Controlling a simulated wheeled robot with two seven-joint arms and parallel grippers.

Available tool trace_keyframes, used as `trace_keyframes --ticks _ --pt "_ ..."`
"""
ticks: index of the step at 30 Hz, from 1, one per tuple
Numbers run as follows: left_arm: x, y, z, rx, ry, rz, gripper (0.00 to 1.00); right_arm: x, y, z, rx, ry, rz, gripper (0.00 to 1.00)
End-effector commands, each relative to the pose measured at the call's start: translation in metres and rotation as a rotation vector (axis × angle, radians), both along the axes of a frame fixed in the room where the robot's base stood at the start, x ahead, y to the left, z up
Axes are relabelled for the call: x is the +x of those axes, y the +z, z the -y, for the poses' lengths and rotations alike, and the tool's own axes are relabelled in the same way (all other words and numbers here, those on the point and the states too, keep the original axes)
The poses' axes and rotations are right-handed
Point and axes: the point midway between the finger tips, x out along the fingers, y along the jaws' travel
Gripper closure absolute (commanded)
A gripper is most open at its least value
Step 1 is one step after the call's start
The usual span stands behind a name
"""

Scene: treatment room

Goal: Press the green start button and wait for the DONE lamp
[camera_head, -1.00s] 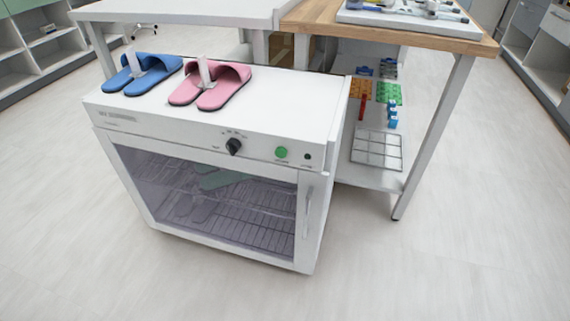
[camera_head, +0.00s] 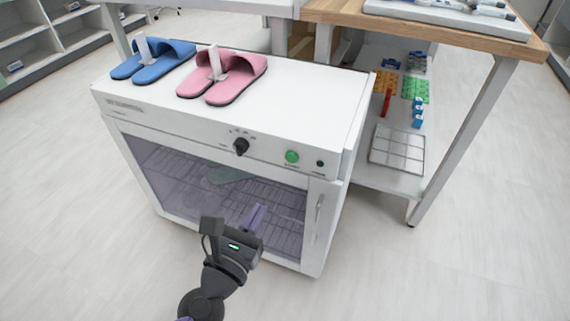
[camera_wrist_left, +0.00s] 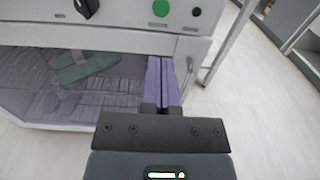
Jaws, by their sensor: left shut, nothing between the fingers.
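The green start button (camera_head: 292,157) is on the front panel of the white cabinet (camera_head: 330,110), right of a black knob (camera_head: 241,147). A small dark lamp (camera_head: 320,164) sits right of the button and looks unlit. In the left wrist view the button (camera_wrist_left: 160,8) and the dark lamp (camera_wrist_left: 195,12) show at the top edge. My left gripper (camera_head: 257,213) is shut and empty, in front of the glass door, below the button and apart from it. Its purple fingers (camera_wrist_left: 162,80) lie together in the wrist view. My right gripper is not in view.
Blue slippers (camera_head: 165,68) and pink slippers (camera_head: 240,78) stand on the cabinet top. Green slippers (camera_wrist_left: 88,66) show behind the closed glass door. A vertical handle (camera_head: 319,212) is at the door's right. A wood-topped table (camera_head: 440,32) with a lower shelf stands right. The floor in front is clear.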

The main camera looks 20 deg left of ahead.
Motion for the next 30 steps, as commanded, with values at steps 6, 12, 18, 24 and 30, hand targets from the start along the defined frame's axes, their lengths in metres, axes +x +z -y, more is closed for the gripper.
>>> trace_keyframes --ticks 6,12,18,24,30 --pt "0.048 0.004 0.003 0.0 -0.001 0.005 1.0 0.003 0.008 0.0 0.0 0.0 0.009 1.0" --pt "0.091 0.002 0.005 0.002 -0.001 0.002 1.0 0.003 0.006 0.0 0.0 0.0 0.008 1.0" --pt "0.117 0.001 0.007 0.002 -0.002 0.0 1.0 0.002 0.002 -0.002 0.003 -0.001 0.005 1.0" --pt "0.123 0.002 0.008 0.001 -0.002 0.0 1.0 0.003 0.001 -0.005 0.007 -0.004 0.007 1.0" --pt "0.123 0.002 0.008 0.002 -0.002 0.0 1.0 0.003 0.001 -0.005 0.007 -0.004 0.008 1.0"
